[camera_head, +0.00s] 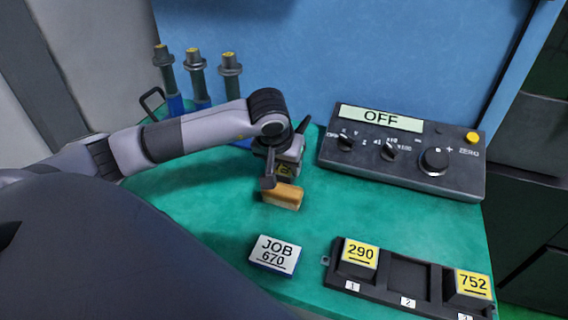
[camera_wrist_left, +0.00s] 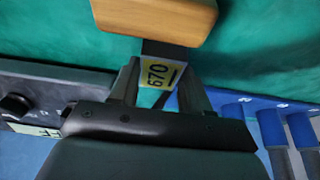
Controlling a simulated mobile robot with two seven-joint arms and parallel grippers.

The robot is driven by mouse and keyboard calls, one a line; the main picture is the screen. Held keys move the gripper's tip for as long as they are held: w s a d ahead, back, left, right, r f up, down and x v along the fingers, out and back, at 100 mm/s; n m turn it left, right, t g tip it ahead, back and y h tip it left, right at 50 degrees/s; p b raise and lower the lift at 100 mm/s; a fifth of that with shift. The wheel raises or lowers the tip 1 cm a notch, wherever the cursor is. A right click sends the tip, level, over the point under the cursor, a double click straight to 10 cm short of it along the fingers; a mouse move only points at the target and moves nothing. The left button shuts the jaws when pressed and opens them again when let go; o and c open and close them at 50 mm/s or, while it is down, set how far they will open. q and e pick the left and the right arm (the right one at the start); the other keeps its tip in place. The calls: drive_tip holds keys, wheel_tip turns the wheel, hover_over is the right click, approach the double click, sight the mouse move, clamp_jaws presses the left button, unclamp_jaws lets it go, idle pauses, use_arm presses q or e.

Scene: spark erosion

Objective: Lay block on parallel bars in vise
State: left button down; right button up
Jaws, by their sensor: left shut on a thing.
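My left gripper (camera_head: 283,170) is shut on a piece with a yellow label, which reads 670 in the left wrist view (camera_wrist_left: 159,75). A dark part and an orange-brown block (camera_head: 283,196) extend from the labelled part beyond the fingertips. The block also shows at the top of the left wrist view (camera_wrist_left: 155,18). In the head view it hangs over or close to the green tabletop (camera_head: 215,210); I cannot tell whether it touches. No vise or parallel bars can be made out. My right gripper is not in view.
A white JOB 670 card (camera_head: 274,254) lies in front. A black rack (camera_head: 408,274) holds yellow-labelled pieces 290 and 752; its middle slot is empty. A control box (camera_head: 400,165) reading OFF stands behind right. Several blue-based posts (camera_head: 197,75) stand back left.

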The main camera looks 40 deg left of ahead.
use_arm(q)
drive_tip(key=shift+f, duration=0.1)
drive_tip(key=shift+f, duration=0.15)
drive_tip(key=c, duration=0.5)
unclamp_jaws()
